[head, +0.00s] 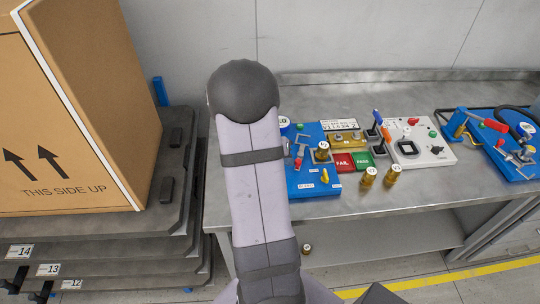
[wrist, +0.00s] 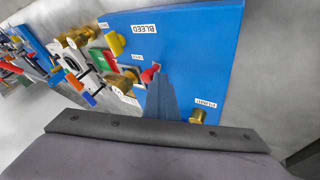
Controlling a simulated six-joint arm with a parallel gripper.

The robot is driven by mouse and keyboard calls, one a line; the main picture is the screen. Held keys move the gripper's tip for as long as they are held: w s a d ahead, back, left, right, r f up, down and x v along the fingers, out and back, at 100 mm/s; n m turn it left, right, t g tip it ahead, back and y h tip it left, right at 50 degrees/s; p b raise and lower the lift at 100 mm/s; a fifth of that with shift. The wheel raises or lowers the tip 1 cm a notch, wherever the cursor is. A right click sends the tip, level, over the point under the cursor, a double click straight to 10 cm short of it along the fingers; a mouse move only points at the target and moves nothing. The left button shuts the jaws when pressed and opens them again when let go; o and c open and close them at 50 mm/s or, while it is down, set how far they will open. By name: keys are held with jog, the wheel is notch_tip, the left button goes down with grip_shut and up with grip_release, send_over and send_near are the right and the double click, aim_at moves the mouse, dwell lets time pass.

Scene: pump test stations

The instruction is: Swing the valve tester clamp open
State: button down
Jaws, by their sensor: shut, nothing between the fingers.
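The valve tester is a blue plate (head: 318,188) on the bench, just right of my arm in the head view. Its clamp (head: 300,150) is a small grey lever with a red tip. In the wrist view the blue plate (wrist: 190,50) fills the upper right, with a red tip (wrist: 150,73) close beyond my fingers. My gripper (wrist: 161,80) shows there as a narrow grey-blue upright shape, shut and empty, over the plate. Whether it touches the clamp I cannot tell. My arm hides the gripper in the head view, and the fingers hide most of the clamp in the wrist view.
A yellow knob (head: 325,176) and brass valve (head: 322,152) sit on the plate. Red FAIL (head: 344,162) and green PASS pads adjoin it. Loose brass valves (head: 368,177) stand in front. A white console (head: 420,155) and another blue station (head: 510,160) stand right. A large carton (head: 80,110) is left.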

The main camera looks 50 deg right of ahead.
jog(key=w+a, duration=0.1)
jog(key=w+a+b, duration=0.1)
jog(key=w+a, duration=0.1)
jog(key=shift+w+r, duration=0.1)
jog(key=shift+r, duration=0.25)
jog(key=b+v, duration=0.2)
jog(key=v, duration=0.7)
jog(key=shift+s, duration=0.25)
jog(key=shift+a+r, duration=0.1)
jog(key=s+a+f+n+y, duration=0.3)
jog(key=a+f+n+y, duration=0.1)
jog(key=a+f+n, duration=0.5)
jog(key=s+a+r+n+t+y, duration=0.1)
jog(key=s+a+n+y, duration=0.1)
jog(key=a, duration=0.8)
jog(key=s+a+r+n+t+y, duration=0.1)
jog(key=a, duration=0.9)
notch_tip(320, 180, down, 8)
jog(key=b, duration=0.7)
jog(key=shift+s+d+b, duration=0.2)
jog(key=shift+d+b, duration=0.05)
jog(key=shift+b, duration=0.15)
